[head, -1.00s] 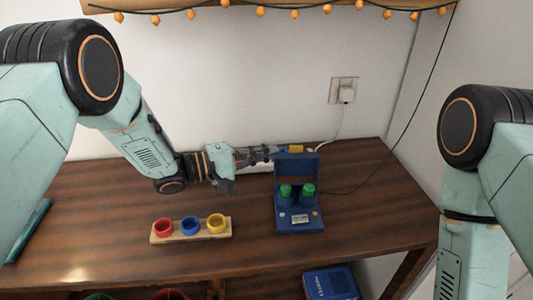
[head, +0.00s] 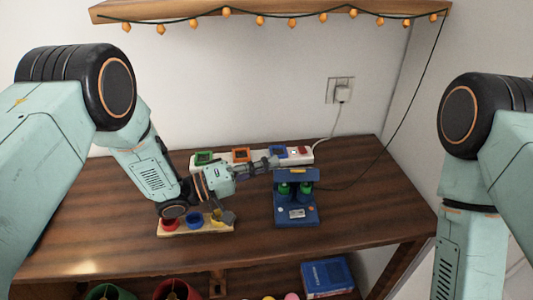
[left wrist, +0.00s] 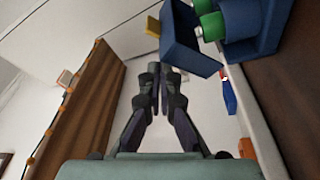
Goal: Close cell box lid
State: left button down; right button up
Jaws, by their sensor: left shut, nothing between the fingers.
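The blue cell box (head: 297,215) stands on the wooden table, with two green-topped cells (head: 283,189) in it. Its blue lid (head: 296,176) is partly lowered, tilted forward above the cells, with a yellow tab (head: 297,170) on it. My left gripper (head: 275,162) is shut and empty, at the back left of the lid. In the left wrist view its closed fingers (left wrist: 160,80) point at the lid (left wrist: 190,48), very close to it; I cannot tell whether they touch. My right gripper is out of view; only that arm's links show at the right.
A wooden holder with red, blue and yellow rings (head: 193,229) stands left of the box, partly behind my left arm. A white strip with coloured sockets (head: 222,157) lies along the wall. A cable hangs at the right. The table right of the box is clear.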

pick_arm(q)
jog(key=shift+s+d+f+p, duration=0.1)
jog(key=shift+s+f+p, duration=0.35)
jog(key=shift+s, duration=0.55)
jog(key=shift+s+f, duration=0.1)
jog(key=shift+f, duration=0.05)
jog(key=a+p, duration=0.2)
jog(key=a, duration=0.7)
jog(key=shift+s+a+r+p, duration=0.2)
jog(key=shift+s+r+p, duration=0.15)
jog(key=shift+s, duration=0.1)
